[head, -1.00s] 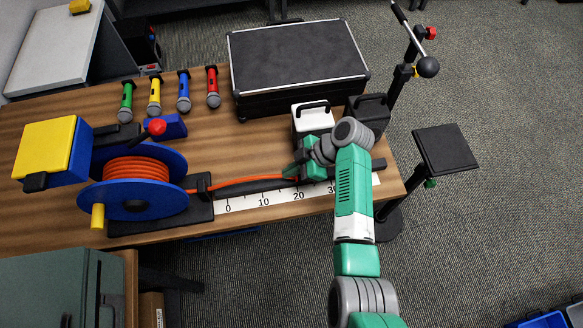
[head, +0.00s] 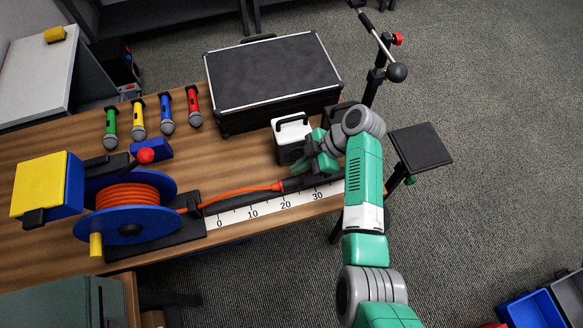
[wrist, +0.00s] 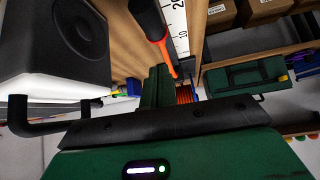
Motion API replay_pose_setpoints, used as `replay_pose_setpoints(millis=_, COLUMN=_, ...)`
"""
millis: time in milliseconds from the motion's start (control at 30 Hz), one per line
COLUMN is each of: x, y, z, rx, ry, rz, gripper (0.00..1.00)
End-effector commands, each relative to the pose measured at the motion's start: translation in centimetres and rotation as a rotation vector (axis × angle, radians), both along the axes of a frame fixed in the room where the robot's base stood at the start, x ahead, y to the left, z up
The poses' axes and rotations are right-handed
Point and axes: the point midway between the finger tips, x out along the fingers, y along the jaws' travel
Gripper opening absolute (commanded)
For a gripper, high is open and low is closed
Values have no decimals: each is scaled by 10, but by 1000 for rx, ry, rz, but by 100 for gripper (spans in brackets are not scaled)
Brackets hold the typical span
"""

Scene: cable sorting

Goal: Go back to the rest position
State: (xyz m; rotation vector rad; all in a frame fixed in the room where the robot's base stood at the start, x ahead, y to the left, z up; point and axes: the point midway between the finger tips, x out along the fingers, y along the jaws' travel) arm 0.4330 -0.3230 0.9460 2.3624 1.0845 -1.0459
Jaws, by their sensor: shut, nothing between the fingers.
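My gripper (head: 299,168) is shut and empty. It is over the right part of the table, beside a small white and black box with a handle (head: 291,131). In the wrist view the green fingers (wrist: 165,84) show close together, with nothing seen between them. The orange cable (head: 240,193) runs from the blue reel (head: 155,228) along the dark channel by the white ruler (head: 262,209). Its free end lies near the 20 mark, apart from my fingers. The cable end also shows in the wrist view (wrist: 166,60).
A large black case (head: 272,75) stands at the back of the table (head: 60,140). Several coloured microphones (head: 166,110) lie left of it. A black stand with a square plate (head: 420,147) is right of the table. In the wrist view the boxy speaker-like thing (wrist: 62,45) is close at left.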

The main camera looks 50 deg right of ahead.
Motion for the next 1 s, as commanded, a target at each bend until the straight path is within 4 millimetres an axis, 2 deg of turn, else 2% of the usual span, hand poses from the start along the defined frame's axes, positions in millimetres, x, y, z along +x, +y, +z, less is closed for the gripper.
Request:
replay_pose_setpoints(millis=433, x=-1, y=-1, z=0, rx=0, ry=0, rz=0, gripper=0)
replay_pose_setpoints(millis=467, x=4, y=0, z=4, rx=-15, ry=1, rz=-9, gripper=0)
replay_pose_setpoints(millis=533, x=29, y=1, z=24, rx=-93, ry=-1, rz=-75, gripper=0)
replay_pose_setpoints(millis=567, x=44, y=2, z=38, rx=-135, ry=-10, rz=-119, gripper=0)
replay_pose_setpoints(millis=667, x=97, y=18, z=100, rx=-264, ry=-98, rz=-297, gripper=0)
replay_pose_setpoints(millis=700, x=115, y=28, z=128, rx=-295, ry=-156, rz=-368, gripper=0)
replay_pose_setpoints(millis=767, x=137, y=47, z=173, rx=-316, ry=-256, rz=-463, gripper=0)
replay_pose_setpoints(millis=800, x=149, y=63, z=204, rx=-315, ry=-332, rz=-520, gripper=0)
replay_pose_setpoints(millis=867, x=160, y=89, z=251, rx=-294, ry=-450, rz=-596, gripper=0)
replay_pose_setpoints(millis=900, x=164, y=108, z=283, rx=-266, ry=-531, rz=-638, gripper=0)
replay_pose_setpoints(millis=967, x=165, y=137, z=329, rx=-207, ry=-653, rz=-689, gripper=0)
replay_pose_setpoints(millis=1000, x=161, y=158, z=359, rx=-157, ry=-733, rz=-716, gripper=0)
